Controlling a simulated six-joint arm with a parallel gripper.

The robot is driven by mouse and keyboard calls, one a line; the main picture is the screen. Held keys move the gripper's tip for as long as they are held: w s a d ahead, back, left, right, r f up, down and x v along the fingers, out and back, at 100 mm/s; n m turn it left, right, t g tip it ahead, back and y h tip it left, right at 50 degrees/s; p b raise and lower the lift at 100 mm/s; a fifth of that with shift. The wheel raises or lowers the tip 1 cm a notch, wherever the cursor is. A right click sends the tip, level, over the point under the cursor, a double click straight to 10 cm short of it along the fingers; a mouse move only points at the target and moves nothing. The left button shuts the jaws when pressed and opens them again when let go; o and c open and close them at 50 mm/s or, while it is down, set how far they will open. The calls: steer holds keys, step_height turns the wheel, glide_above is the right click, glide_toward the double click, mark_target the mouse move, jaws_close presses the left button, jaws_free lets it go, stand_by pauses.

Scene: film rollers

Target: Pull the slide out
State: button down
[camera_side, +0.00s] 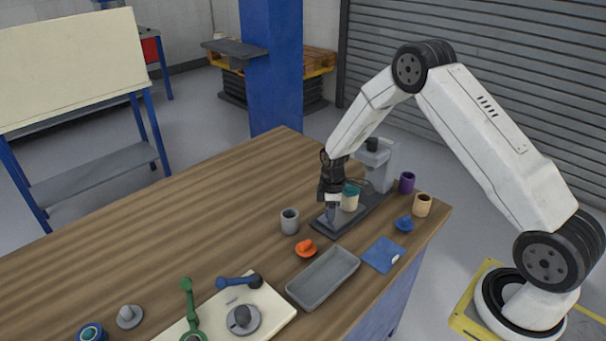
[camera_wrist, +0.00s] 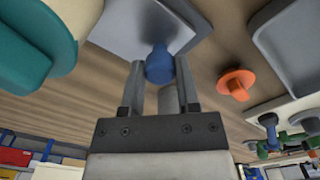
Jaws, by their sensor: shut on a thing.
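The slide (camera_wrist: 135,28) shows in the wrist view as a grey, plate-like part with a blue knob (camera_wrist: 159,64). My gripper (camera_wrist: 158,72) has its two fingers closed on either side of this knob. In the side view my gripper (camera_side: 331,200) points down at the near left end of a fixture with a dark base (camera_side: 345,225) and a grey upright (camera_side: 379,168). A cream roller (camera_side: 349,202) with a teal top (camera_side: 351,189) stands on the base between my gripper and the upright. The knob is hidden by my gripper in the side view.
A grey cup (camera_side: 290,222), an orange knobbed part (camera_side: 306,248) and a grey tray (camera_side: 322,277) lie near the fixture. A blue pad (camera_side: 383,255), blue part (camera_side: 404,223), tan cup (camera_side: 422,205) and purple cup (camera_side: 407,183) stand on its right.

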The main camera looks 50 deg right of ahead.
steer(key=shift+a, duration=1.05)
steer(key=shift+c, duration=1.7)
jaws_free()
steer(key=shift+r, duration=0.1)
steer(key=shift+d+r, duration=0.1)
steer(key=shift+r, duration=0.05)
step_height(320, 180, up, 7)
steer(key=shift+r, duration=0.2)
